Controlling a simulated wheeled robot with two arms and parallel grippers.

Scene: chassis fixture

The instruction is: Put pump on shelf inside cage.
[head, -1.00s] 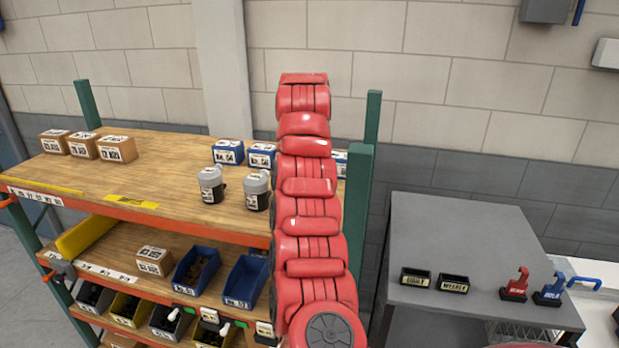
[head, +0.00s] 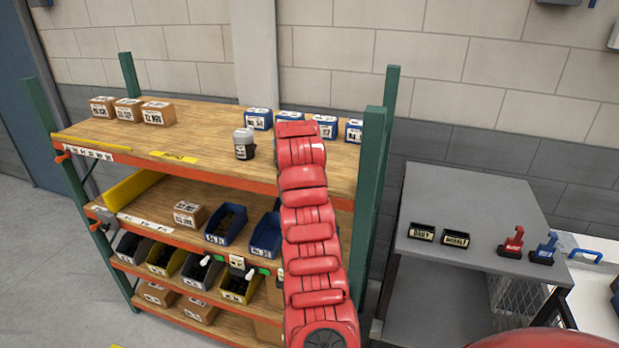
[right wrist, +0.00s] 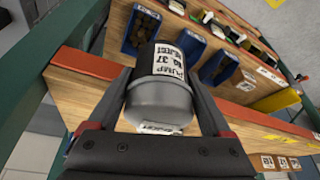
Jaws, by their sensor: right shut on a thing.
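In the right wrist view, a pump (right wrist: 160,105), a grey and black canister with a white label, sits between the fingers of my right gripper (right wrist: 160,82). The gripper is shut on it, and its grey rounded end faces the camera. In the head view my red right arm hides this gripper and the pump. A similar canister (head: 244,145) stands upright on the wooden top shelf (head: 210,140). A grey cabinet with a mesh side (head: 512,300), apparently the cage, stands at the right; its inside is mostly hidden. My left gripper is not in view.
Brown boxes (head: 128,110) and blue boxes (head: 258,119) line the top shelf's back. Bins (head: 226,224) fill lower shelves. Black trays (head: 422,232) and red and blue tools (head: 512,241) are on the cabinet top.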

